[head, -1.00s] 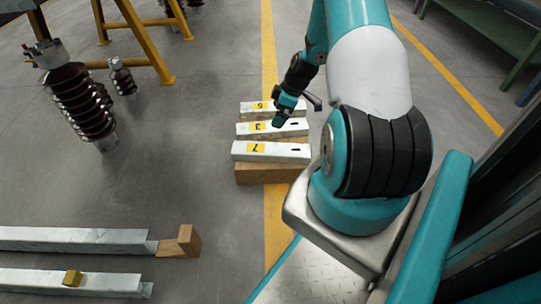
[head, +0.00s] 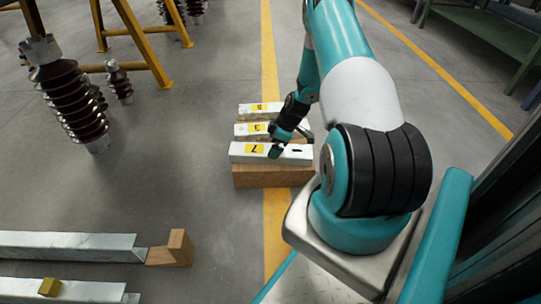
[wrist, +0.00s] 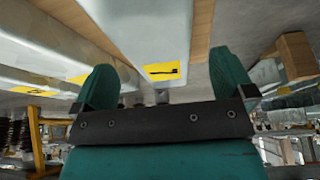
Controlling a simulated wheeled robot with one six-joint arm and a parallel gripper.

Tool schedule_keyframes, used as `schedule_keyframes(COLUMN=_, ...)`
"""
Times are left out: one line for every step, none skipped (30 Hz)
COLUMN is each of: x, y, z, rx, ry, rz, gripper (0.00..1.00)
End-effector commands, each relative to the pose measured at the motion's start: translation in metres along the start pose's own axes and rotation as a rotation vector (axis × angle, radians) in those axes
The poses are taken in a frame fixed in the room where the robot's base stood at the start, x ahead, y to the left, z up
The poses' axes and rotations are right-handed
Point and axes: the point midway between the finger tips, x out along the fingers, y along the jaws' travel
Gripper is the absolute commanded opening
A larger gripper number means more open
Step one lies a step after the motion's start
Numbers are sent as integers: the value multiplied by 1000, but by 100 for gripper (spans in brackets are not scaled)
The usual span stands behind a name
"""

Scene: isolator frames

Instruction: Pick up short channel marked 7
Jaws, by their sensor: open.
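The short channel marked 7 (head: 240,151) is a pale metal bar with a yellow label. It lies nearest of three on wooden blocks (head: 270,177). My gripper (head: 276,150) is over the middle of it in the head view, just right of the label, and hides part of its top. In the wrist view my open gripper (wrist: 162,66) has one finger on each side of the channel (wrist: 150,30), with the yellow label (wrist: 166,71) between them. Nothing is held. I cannot tell whether the fingers touch the channel.
The channel marked 3 (head: 242,129) and another, seemingly marked 5 (head: 250,108), lie just behind. Long channels (head: 70,241) lie at lower left beside a wooden block (head: 178,248). Brown insulators (head: 78,105) and a yellow stand (head: 150,60) are at upper left. Open floor lies left.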

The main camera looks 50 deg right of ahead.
Motion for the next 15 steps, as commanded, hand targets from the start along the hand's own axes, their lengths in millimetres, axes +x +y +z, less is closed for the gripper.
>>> schedule_keyframes(x=7, y=0, z=2, rx=0, ry=0, rz=-1, gripper=100)
schedule_keyframes(x=10, y=1, z=3, rx=0, ry=0, rz=-1, gripper=100)
schedule_keyframes(x=15, y=1, z=4, rx=-1, ry=0, rz=-1, gripper=100)
schedule_keyframes(x=20, y=2, z=5, rx=-1, ry=0, rz=-1, gripper=100)
schedule_keyframes(x=24, y=2, z=6, rx=-1, ry=0, rz=-1, gripper=100)
schedule_keyframes(x=29, y=3, z=7, rx=-1, ry=0, rz=-1, gripper=100)
schedule_keyframes(x=33, y=4, z=7, rx=-1, ry=0, rz=-1, gripper=100)
schedule_keyframes(x=38, y=4, z=8, rx=-1, ry=0, rz=-2, gripper=100)
schedule_keyframes(x=44, y=4, z=7, rx=-1, ry=0, rz=-2, gripper=100)
schedule_keyframes(x=47, y=4, z=7, rx=-1, ry=0, rz=-2, gripper=100)
schedule_keyframes(x=50, y=4, z=6, rx=-1, ry=0, rz=-2, gripper=100)
schedule_keyframes(x=51, y=4, z=6, rx=0, ry=0, rz=-2, gripper=100)
schedule_keyframes(x=51, y=4, z=6, rx=0, ry=0, rz=-1, gripper=100)
schedule_keyframes(x=51, y=4, z=5, rx=0, ry=0, rz=-1, gripper=100)
schedule_keyframes(x=50, y=4, z=5, rx=0, ry=0, rz=-1, gripper=100)
